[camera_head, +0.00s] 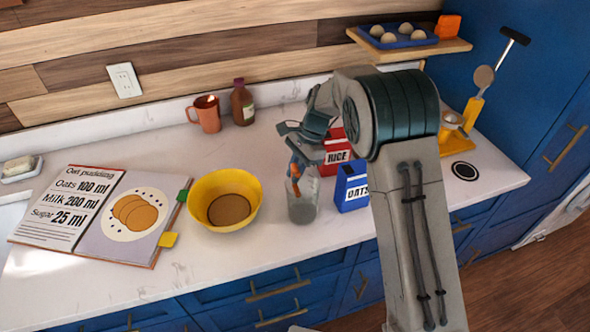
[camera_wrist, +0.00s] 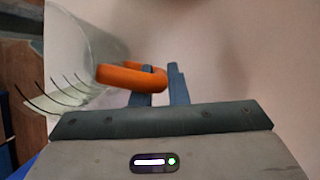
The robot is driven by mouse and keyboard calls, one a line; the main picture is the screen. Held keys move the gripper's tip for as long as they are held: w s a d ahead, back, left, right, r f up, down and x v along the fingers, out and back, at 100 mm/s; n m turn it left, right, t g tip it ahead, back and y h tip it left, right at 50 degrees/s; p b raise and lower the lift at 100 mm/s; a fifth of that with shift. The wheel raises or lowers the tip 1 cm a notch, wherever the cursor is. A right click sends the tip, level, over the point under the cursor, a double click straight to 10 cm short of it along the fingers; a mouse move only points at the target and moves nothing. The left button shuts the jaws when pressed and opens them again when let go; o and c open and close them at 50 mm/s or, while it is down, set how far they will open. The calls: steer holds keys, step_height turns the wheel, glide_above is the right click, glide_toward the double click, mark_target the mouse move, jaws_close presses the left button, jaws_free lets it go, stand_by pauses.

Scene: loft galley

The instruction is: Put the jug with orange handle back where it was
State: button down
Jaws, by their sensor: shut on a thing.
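The clear jug (camera_head: 302,207) is in front of my arm, between the yellow bowl and the blue oats box, near the counter's front edge. Its orange handle (camera_wrist: 130,77) shows in the wrist view, beside the jug's clear wall (camera_wrist: 88,42) with dark curved measuring marks. My gripper (camera_head: 296,172) is at the handle, and in the wrist view its fingers (camera_wrist: 163,86) are closed on it. The jug looks roughly upright in the head view. I cannot tell whether its base touches the counter.
The yellow bowl (camera_head: 225,183) stands left of the jug. The oats box (camera_head: 352,188) is close on its right, with the red rice box (camera_head: 337,148) behind. An open recipe book (camera_head: 100,215) lies left. An orange mug (camera_head: 206,114) and a brown bottle (camera_head: 243,103) stand at the back.

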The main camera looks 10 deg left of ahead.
steer(key=shift+f, duration=0.15)
steer(key=c, duration=1.4)
jaws_free()
